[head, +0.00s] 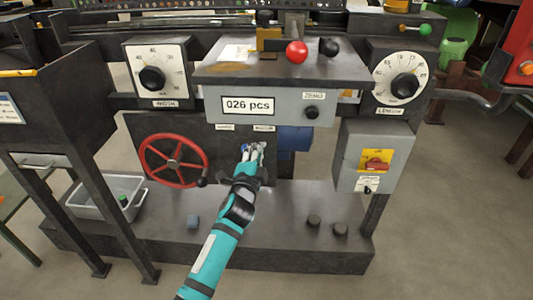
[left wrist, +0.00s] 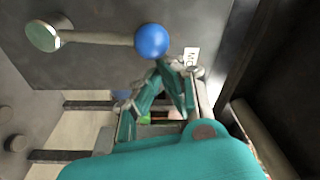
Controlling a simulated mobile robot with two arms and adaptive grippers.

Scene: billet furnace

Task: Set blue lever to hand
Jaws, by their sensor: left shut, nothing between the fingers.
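The blue lever's round ball knob (left wrist: 151,41) shows in the left wrist view, on a pale rod running left to a round pivot end (left wrist: 43,36). A small white label (left wrist: 190,56), partly hidden, is on the panel to the right of the knob. My left gripper (left wrist: 172,68) is shut and empty, its fingertips just below and right of the knob; whether they touch it is unclear. In the head view my left gripper (head: 253,149) is at the dark panel, under two small labels, and largely hides the lever. My right gripper is in neither view.
A red handwheel (head: 174,160) is left of my arm. A grey counter box (head: 268,105) overhangs the panel. A grey switch box (head: 374,157) with a red switch stands to the right. A grey bin (head: 105,197) and dark knobs sit on the base plate.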

